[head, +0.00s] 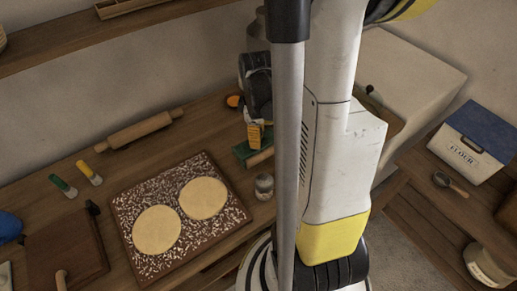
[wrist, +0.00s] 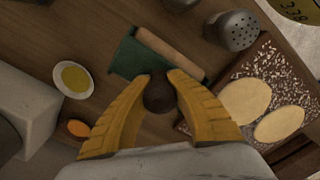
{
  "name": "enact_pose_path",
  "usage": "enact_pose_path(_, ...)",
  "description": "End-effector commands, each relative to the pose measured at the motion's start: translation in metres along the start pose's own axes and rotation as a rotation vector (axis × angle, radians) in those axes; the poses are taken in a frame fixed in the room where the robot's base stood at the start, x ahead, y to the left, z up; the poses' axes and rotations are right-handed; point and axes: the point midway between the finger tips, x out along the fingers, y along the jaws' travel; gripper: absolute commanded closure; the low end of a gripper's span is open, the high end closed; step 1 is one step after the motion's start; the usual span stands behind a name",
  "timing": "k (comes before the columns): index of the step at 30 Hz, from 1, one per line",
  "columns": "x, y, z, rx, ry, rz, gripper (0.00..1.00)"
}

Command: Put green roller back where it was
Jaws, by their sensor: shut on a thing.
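The green roller (wrist: 129,58) shows in the wrist view as a green body with a pale wooden cylinder along one side. My gripper (wrist: 160,82) is shut on a dark brown rounded part between its yellow fingertips, which appears to be the roller's handle. In the head view the green roller (head: 242,151) is just below my gripper (head: 254,135), behind the metal shaker. My arm hides part of this area. I cannot tell whether the roller touches the counter.
A floured board (head: 184,233) with two dough rounds lies front left. A metal shaker (head: 264,186) stands beside it, near the roller. A wooden rolling pin (head: 140,129) lies at the back. A small bowl (wrist: 73,79) and an orange item (wrist: 78,128) are near my gripper.

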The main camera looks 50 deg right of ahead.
Motion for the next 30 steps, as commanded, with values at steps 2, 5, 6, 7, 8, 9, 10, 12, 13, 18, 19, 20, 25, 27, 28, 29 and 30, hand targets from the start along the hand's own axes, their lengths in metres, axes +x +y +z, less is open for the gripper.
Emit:
enact_pose_path(2,0.007,0.0,0.0,0.0,0.0,0.0,1.0)
enact_pose_path(5,0.021,0.0,0.0,0.0,0.0,0.0,1.0)
enact_pose_path(6,0.028,0.0,0.0,0.0,0.0,0.0,1.0)
enact_pose_path(7,0.033,0.001,0.0,0.0,0.0,0.0,1.0)
enact_pose_path(8,0.036,0.0,0.0,0.0,0.0,0.0,1.0)
enact_pose_path(9,0.039,0.0,0.0,0.0,0.0,0.0,1.0)
enact_pose_path(10,0.04,0.0,0.0,0.0,0.0,0.0,1.0)
enact_pose_path(12,0.039,0.0,0.0,0.0,0.0,0.0,1.0)
enact_pose_path(13,0.038,0.0,0.0,0.0,0.0,0.0,1.0)
enact_pose_path(18,0.04,0.0,0.0,0.0,0.0,0.0,1.0)
enact_pose_path(19,0.041,0.0,0.0,0.0,0.0,0.0,1.0)
enact_pose_path(20,0.042,0.0,0.0,0.0,0.0,0.0,1.0)
enact_pose_path(25,0.048,0.0,0.0,0.0,0.0,0.0,1.0)
enact_pose_path(27,0.05,0.0,0.0,0.0,0.0,0.0,1.0)
enact_pose_path(28,0.051,0.0,0.0,0.0,0.0,0.0,1.0)
enact_pose_path(29,0.052,0.0,0.0,0.0,0.0,0.0,1.0)
enact_pose_path(30,0.052,0.0,0.0,0.0,0.0,0.0,1.0)
